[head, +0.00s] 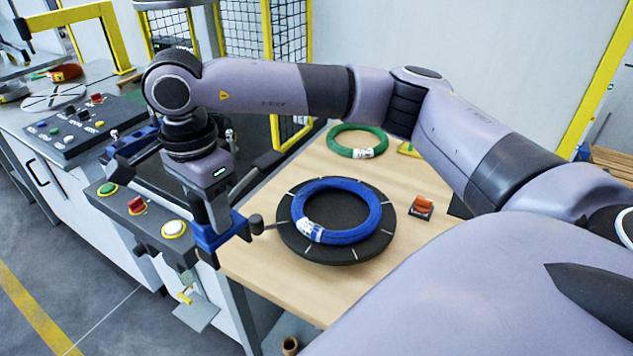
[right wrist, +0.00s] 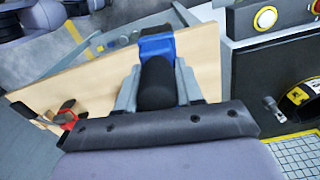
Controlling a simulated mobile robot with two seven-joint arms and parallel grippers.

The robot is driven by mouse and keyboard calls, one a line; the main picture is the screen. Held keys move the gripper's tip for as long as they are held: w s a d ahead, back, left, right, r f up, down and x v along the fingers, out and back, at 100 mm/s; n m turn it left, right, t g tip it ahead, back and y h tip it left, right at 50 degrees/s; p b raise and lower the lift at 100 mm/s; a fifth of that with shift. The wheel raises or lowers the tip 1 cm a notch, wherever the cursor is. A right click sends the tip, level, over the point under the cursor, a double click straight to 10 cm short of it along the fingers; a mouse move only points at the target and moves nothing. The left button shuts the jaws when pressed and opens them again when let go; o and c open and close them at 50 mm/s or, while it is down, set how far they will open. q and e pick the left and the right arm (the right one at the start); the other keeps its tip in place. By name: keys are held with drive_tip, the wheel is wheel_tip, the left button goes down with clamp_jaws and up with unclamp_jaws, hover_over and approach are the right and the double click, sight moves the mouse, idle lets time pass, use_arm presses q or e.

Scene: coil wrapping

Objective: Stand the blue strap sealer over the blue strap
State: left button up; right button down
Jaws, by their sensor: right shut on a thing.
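The blue strap sealer (head: 215,236) hangs from my right gripper (head: 212,208), left of the black turntable. In the right wrist view, my right gripper (right wrist: 155,88) is shut on the sealer's black part, with its blue end (right wrist: 157,43) beyond the fingers. A blue coil (head: 341,232) with a white label lies flat on the black round turntable (head: 318,252). I cannot make out a separate blue strap against the blue coil. My left gripper is not in view.
A green coil (head: 357,142) lies at the back of the wooden table (head: 290,291). A small orange-topped block (head: 423,206) sits right of the turntable. A button panel (head: 140,208) stands close beside my right gripper. Yellow-framed mesh guards (head: 290,60) stand behind.

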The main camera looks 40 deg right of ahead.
sight(237, 188)
drive_tip(key=d+r+m, duration=0.1)
drive_tip(key=m, duration=0.2)
drive_tip(key=d+r+m, duration=0.3)
drive_tip(key=d+m, duration=0.1)
drive_tip(key=m, duration=0.1)
drive_tip(key=shift+w+d+r+m, duration=0.1)
drive_tip(key=shift+w+r+m, duration=0.2)
drive_tip(key=shift+r, duration=0.1)
drive_tip(key=s+d+r+m, duration=0.3)
drive_tip(key=d+r+m, duration=0.3)
drive_tip(key=m, duration=0.7)
drive_tip(key=s+d+r+m, duration=0.2)
drive_tip(key=d+r+m, duration=0.45)
drive_tip(key=m, duration=0.65)
wheel_tip(237, 188, down, 20)
drive_tip(key=b, duration=0.4)
drive_tip(key=shift+b, duration=0.3)
drive_tip(key=shift+f+b, duration=0.55)
